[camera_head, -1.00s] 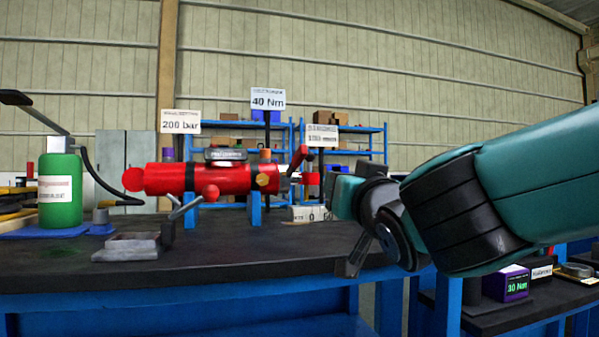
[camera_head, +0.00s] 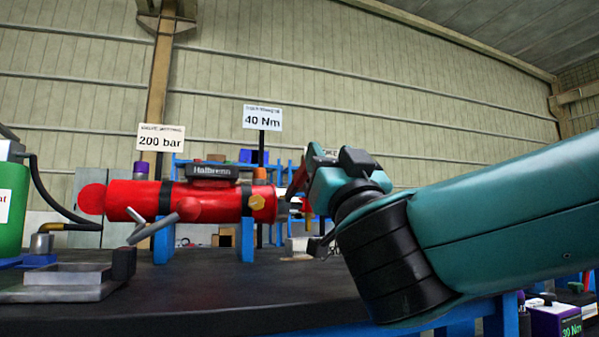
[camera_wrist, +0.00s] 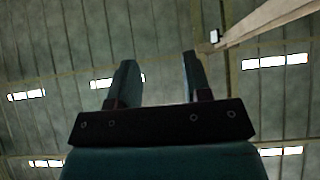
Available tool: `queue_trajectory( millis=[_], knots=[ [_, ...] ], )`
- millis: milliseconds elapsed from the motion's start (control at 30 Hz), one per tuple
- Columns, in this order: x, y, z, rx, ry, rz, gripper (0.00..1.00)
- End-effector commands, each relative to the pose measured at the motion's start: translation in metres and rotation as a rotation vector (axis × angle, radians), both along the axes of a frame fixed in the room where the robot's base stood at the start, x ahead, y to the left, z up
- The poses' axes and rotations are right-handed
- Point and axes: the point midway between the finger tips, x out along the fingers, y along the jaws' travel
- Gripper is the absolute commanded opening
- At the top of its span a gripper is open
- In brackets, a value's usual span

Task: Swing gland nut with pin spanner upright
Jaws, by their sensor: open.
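The red cylinder (camera_head: 150,197) lies level on blue supports, with a gold hex fitting (camera_head: 257,202) near its right end. A red, lever-like part (camera_head: 296,184), which may be the pin spanner, stands slanted just past that end. The gland nut is small and partly hidden there; I cannot make it out clearly. My gripper (camera_head: 312,160) is beside the red lever, overlapping it in the head view; I cannot tell whether they touch. In the wrist view my gripper (camera_wrist: 157,65) shows two parted fingers with nothing between them and the roof behind.
A dark bench top (camera_head: 200,295) carries the cylinder, a metal tray (camera_head: 70,280) and a green bottle (camera_head: 12,205) at left. Signs read 200 bar (camera_head: 160,138) and 40 Nm (camera_head: 262,118). A purple 30 Nm box (camera_head: 556,322) sits low at right.

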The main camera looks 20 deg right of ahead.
Motion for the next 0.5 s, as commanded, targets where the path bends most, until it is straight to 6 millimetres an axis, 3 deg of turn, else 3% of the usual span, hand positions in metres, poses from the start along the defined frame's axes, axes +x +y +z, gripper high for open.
queue_trajectory(
  millis=[500],
  knots=[
    [0.100,-0.005,0.003,0.001,0.002,-0.008,0.45]
  ],
)
